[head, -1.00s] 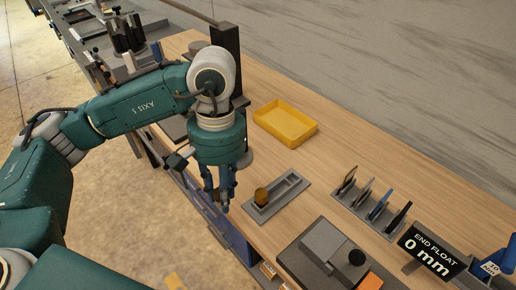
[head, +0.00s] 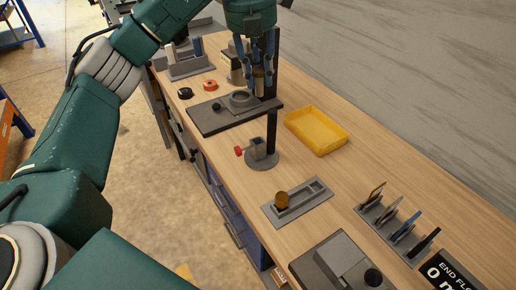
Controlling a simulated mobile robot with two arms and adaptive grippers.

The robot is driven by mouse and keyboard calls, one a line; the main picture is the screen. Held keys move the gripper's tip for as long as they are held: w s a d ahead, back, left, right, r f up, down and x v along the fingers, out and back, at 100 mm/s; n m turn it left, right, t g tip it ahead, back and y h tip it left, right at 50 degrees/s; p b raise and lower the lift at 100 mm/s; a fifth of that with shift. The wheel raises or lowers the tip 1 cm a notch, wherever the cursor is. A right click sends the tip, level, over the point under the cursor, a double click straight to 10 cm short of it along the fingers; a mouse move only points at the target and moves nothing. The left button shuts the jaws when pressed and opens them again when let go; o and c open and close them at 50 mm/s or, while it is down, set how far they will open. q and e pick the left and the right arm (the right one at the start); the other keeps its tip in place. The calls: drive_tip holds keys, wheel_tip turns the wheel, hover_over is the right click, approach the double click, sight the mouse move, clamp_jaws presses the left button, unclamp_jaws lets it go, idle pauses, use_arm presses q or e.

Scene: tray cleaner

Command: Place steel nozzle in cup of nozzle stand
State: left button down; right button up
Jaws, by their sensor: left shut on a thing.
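My left gripper (head: 258,76) hangs at the top centre, fingers pointing down. It is shut on a small brownish cylindrical piece (head: 259,82), probably the nozzle; its steel finish is not clear. Just below and to the left is a dark grey platform (head: 207,122) with a raised grey ring (head: 240,101). A black post (head: 271,132) stands at its right end. Below it, a round grey base (head: 262,163) carries a small square grey cup (head: 258,148) with a red knob (head: 239,151). I cannot tell which holder is the nozzle stand's cup. My right gripper is not in view.
A yellow tray (head: 316,144) lies to the right. A grey two-slot holder (head: 308,206) with an amber cylinder (head: 281,200) is nearer. A rack with upright plates (head: 398,227) stands at right.

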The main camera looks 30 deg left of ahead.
use_arm(q)
drive_tip(key=shift+w+a+r+n, duration=0.25)
drive_tip(key=shift+r+n, duration=0.1)
drive_tip(key=shift+n, duration=0.25)
drive_tip(key=shift+f+n, duration=0.15)
drive_tip(key=shift+n, duration=0.15)
wheel_tip(320, 180, down, 16)
drive_tip(key=shift+r+p, duration=0.1)
drive_tip(key=shift+p, duration=0.45)
wheel_tip(320, 180, down, 4)
drive_tip(key=shift+a+r+p, duration=0.1)
drive_tip(key=shift+r+p, duration=0.05)
drive_tip(key=shift+p, duration=0.3)
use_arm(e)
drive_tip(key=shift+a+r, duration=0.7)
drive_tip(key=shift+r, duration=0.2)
